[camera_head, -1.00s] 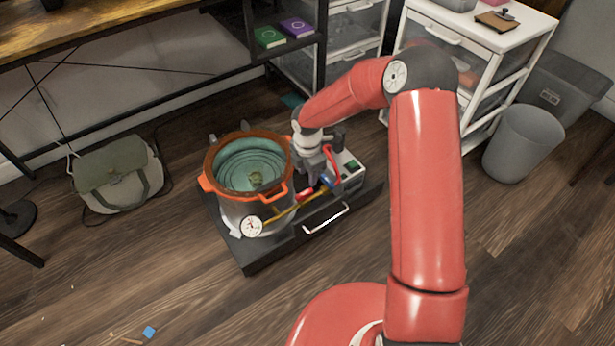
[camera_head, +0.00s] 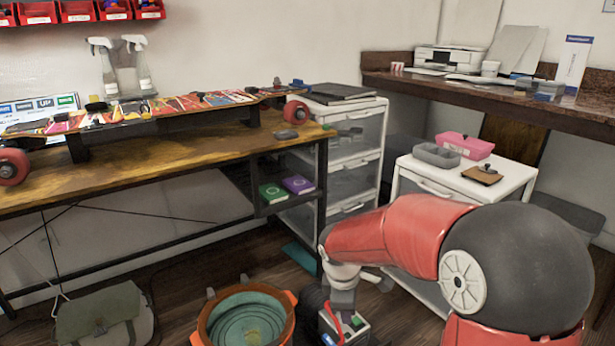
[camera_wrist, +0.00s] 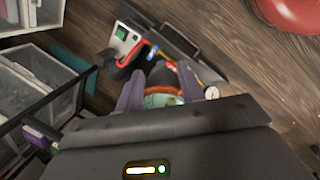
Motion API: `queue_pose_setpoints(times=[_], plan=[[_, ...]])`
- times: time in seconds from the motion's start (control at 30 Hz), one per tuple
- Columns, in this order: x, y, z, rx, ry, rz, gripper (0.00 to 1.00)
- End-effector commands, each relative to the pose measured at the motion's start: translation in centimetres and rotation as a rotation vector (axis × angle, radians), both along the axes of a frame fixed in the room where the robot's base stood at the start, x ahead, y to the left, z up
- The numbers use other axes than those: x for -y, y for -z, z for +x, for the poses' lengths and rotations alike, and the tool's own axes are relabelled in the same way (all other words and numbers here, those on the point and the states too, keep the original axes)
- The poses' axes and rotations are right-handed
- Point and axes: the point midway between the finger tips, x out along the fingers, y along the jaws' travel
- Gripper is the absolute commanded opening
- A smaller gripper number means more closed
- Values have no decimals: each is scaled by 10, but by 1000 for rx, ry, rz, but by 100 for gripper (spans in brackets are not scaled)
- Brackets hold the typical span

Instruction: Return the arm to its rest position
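My red arm reaches from the bottom right of the head view, bent at a large dark elbow joint, with its wrist end pointing down. The orange-rimmed pot (camera_head: 207,314) with a teal inside is at the bottom of the head view, left of my wrist. My fingertips cannot be made out in the head view.
A control box (camera_head: 346,326) with a green switch is by the pot. A wooden workbench (camera_head: 190,148) carries a skateboard (camera_head: 170,104). A white drawer cart (camera_head: 505,180) stands right, behind my arm. A bag (camera_head: 105,316) lies at lower left.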

Motion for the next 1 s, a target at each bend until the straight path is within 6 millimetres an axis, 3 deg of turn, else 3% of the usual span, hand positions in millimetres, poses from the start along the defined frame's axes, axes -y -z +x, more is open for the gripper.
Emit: queue_pose_setpoints(times=[0.03,0.2,0.4,0.6,0.7,1.0], plan=[[9,-23,-14,44,96,9,38],[35,-77,-67,164,435,86,38],[56,-117,-136,287,827,250,38],[66,-132,-194,353,1141,448,38],[67,-133,-211,361,1237,520,38],[67,-132,-223,362,1311,577,38]])
